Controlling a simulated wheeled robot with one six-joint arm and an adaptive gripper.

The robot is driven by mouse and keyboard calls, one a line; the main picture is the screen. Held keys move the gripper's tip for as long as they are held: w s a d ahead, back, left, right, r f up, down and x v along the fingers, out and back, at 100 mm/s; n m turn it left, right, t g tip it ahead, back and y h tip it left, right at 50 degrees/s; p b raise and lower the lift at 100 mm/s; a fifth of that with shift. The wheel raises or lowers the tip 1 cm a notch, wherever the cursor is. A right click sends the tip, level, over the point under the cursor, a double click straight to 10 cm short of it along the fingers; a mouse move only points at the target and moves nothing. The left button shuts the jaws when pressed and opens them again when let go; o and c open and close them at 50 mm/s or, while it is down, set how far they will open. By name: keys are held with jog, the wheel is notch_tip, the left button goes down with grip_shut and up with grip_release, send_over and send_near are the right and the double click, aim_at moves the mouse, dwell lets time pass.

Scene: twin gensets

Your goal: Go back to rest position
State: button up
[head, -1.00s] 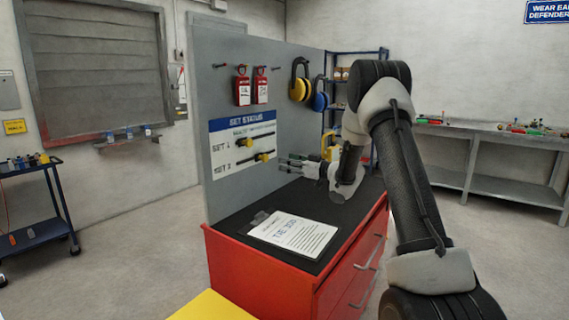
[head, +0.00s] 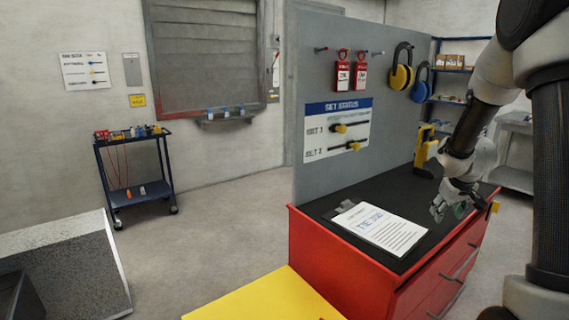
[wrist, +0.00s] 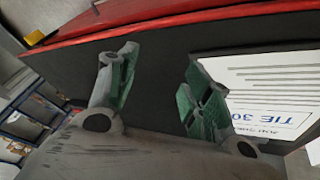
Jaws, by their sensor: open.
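My gripper (head: 447,212) is above the right part of the black top of the red cabinet (head: 345,262), at the right of the head view. Its fingers are spread apart with nothing between them. In the wrist view my gripper (wrist: 158,88) shows two grey fingers with green inner pads, open over the dark cabinet top. A clipboard with a printed sheet (head: 382,228) lies on the cabinet top, left of my gripper and apart from it. The same sheet shows at the right of the wrist view (wrist: 275,90).
A yellow surface (head: 262,300) is at the front. A blue trolley (head: 138,190) stands left, with open floor between.

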jog(key=s+a+r, duration=0.4)
jog(key=s+r, duration=0.1)
jog(key=s, duration=0.5)
jog(key=s+a+r+y, duration=0.1)
jog(key=s+a+r, duration=0.4)
jog(key=s, duration=0.6)
jog(key=s+a+r+m+y, duration=0.1)
jog(key=s+a+r, duration=0.4)
jog(key=s, duration=0.5)
jog(key=v, duration=0.2)
jog(key=shift+r, duration=0.35)
jog(key=shift+d+f+g, duration=0.1)
jog(key=shift+g, duration=0.2)
